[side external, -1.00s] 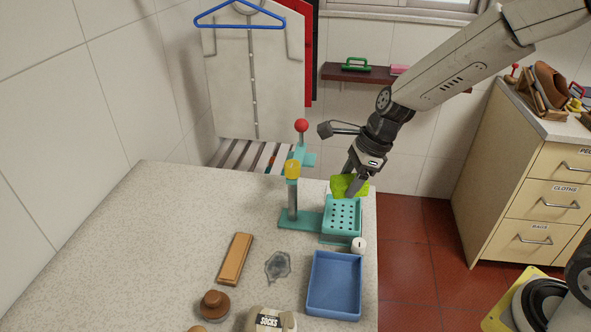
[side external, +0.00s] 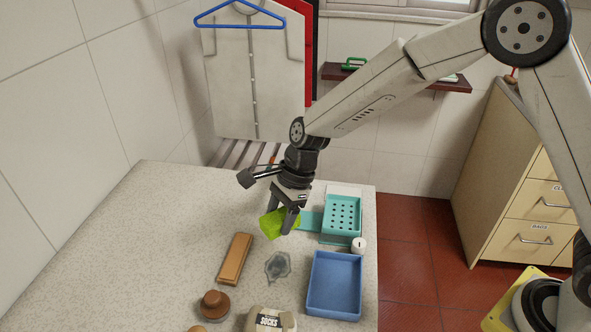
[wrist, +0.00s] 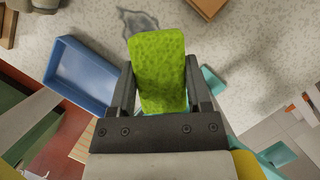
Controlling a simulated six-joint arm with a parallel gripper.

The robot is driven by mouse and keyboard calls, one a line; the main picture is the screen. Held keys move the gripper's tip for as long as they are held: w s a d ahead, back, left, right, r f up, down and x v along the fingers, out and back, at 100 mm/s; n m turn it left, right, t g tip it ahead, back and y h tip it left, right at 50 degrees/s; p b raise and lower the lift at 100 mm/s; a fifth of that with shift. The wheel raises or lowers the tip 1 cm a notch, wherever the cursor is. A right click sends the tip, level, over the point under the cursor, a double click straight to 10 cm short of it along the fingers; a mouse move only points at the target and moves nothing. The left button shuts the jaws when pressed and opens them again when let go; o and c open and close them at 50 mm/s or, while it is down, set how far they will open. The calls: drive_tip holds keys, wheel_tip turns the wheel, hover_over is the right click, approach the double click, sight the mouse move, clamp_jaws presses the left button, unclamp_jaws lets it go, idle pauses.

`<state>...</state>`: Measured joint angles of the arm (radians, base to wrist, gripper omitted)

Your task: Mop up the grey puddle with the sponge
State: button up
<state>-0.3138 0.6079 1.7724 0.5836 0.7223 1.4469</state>
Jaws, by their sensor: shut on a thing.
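My gripper (side external: 282,217) is shut on a lime-green sponge (side external: 270,224). In the wrist view the sponge (wrist: 158,70) sits between the two dark fingers of my gripper (wrist: 160,85). The grey puddle (side external: 277,266) lies on the speckled stone top, below the sponge in the side view. The sponge looks raised above the stone and apart from the puddle. In the wrist view part of the puddle (wrist: 133,22) shows beyond the sponge, which hides some of it.
A blue tray (side external: 334,312) stands right of the puddle, and a wooden block (side external: 235,258) lies left of it. A teal perforated rack (side external: 342,213) and a small white object (side external: 359,245) are at the right edge. A brown knobbed item (side external: 213,304) stands in front. The left stone is clear.

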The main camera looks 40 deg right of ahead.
sight(278, 255)
drive_tip(key=shift+f, duration=3.7)
drive_tip(key=shift+s+a+f, duration=0.15)
drive_tip(key=shift+a, duration=0.05)
drive_tip(key=shift+s+a+f, duration=0.1)
drive_tip(key=shift+s+a, duration=1)
drive_tip(key=shift+s, duration=0.05)
drive_tip(key=shift+s+a, duration=2.15)
drive_tip(key=shift+w+d, duration=3.55)
drive_tip(key=shift+s, duration=0.35)
drive_tip(key=shift+s+a, duration=3.45)
drive_tip(key=shift+a, duration=0.1)
drive_tip(key=shift+w+d, duration=3.6)
drive_tip(key=shift+r, duration=4.05)
